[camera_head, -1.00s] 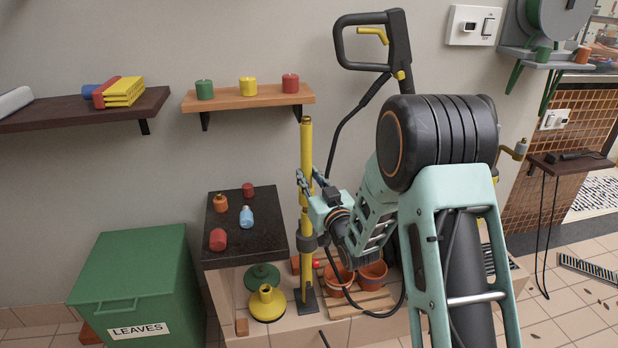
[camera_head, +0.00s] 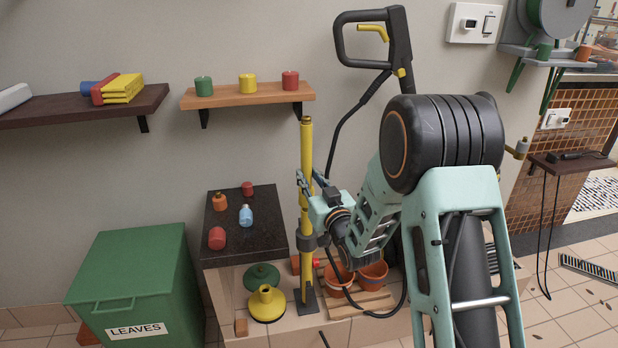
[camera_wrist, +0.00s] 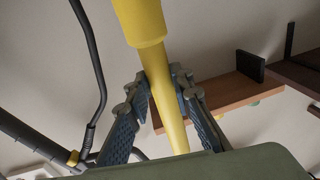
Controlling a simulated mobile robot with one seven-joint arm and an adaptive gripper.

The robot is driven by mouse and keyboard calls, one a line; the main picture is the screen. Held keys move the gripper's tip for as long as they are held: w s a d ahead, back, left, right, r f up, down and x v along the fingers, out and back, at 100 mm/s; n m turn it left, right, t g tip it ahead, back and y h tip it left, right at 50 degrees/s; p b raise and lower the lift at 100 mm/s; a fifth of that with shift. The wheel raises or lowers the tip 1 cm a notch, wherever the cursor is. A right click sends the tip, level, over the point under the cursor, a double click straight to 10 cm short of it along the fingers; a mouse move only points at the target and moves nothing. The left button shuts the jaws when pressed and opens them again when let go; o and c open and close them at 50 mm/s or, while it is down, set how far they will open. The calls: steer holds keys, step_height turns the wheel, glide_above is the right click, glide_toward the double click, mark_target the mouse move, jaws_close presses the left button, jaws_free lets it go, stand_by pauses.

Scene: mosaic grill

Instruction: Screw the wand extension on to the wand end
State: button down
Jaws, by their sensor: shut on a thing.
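The yellow wand extension (camera_head: 307,145) stands upright in the head view, with a brass-coloured top end. My gripper (camera_head: 305,183) is shut on it partway up. In the wrist view my gripper's fingers (camera_wrist: 160,92) close on either side of the narrow yellow tube. A wider yellow collar (camera_wrist: 139,22) shows beyond them. Below my gripper in the head view is the yellow wand end (camera_head: 306,269), upright in a dark clamp (camera_head: 306,241) above a dark base plate. The two line up closely. I cannot tell whether their threads are engaged.
A black spray handle (camera_head: 398,45) with a hose is on the wall behind. A dark counter (camera_head: 267,205) with small bottles stands left of the wand, and a green bin (camera_head: 135,260) further left. Terracotta pots (camera_head: 372,276) sit below my gripper. A candle shelf (camera_head: 225,98) is at upper left.

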steer(key=shift+f+b, duration=0.9)
steer(key=shift+f, duration=0.05)
steer(key=c, duration=1.6)
jaws_free()
steer(key=v, duration=1.2)
steer(key=shift+c, duration=0.6)
